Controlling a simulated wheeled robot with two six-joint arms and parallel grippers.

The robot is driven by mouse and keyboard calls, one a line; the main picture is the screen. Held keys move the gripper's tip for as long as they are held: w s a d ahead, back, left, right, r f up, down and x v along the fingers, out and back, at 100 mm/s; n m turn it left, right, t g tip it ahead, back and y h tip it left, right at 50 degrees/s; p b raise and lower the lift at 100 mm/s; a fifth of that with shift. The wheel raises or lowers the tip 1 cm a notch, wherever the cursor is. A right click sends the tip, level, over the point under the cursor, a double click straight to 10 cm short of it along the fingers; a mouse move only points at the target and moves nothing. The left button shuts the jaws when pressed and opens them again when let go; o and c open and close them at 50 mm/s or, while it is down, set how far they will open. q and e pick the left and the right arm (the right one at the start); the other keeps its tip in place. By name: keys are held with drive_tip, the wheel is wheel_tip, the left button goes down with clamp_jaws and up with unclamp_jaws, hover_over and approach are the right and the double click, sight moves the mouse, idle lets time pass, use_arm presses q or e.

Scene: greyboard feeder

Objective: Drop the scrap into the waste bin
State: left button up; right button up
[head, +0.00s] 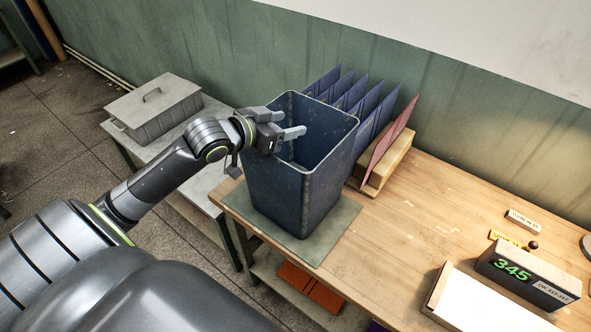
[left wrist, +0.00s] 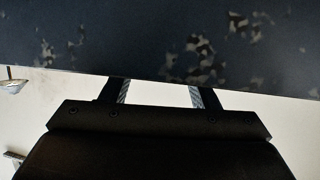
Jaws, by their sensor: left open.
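The waste bin (head: 295,195), a tall dark-blue open-topped box with worn edges, stands on a grey-green mat at the left end of the wooden bench. My left gripper (head: 291,123) is at the bin's left rim, its fingers reaching over the opening. Its fingers are apart, with nothing seen between them. In the left wrist view the two fingers (left wrist: 158,94) are also apart, below a dark worn surface that looks like the bin (left wrist: 120,45). No scrap shows in either view; the bin's floor is hidden. My right gripper is not in view.
A rack (head: 388,170) with several blue boards and one red board stands right behind the bin. A grey lidded box (head: 155,108) sits on the side table to the left. A display box (head: 528,272) is at the lower right. The middle bench is clear.

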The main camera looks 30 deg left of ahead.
use_arm(q)
drive_tip(key=shift+s, duration=0.1)
drive_tip(key=p+v, duration=1.2)
drive_tip(key=v, duration=0.5)
idle(0.6)
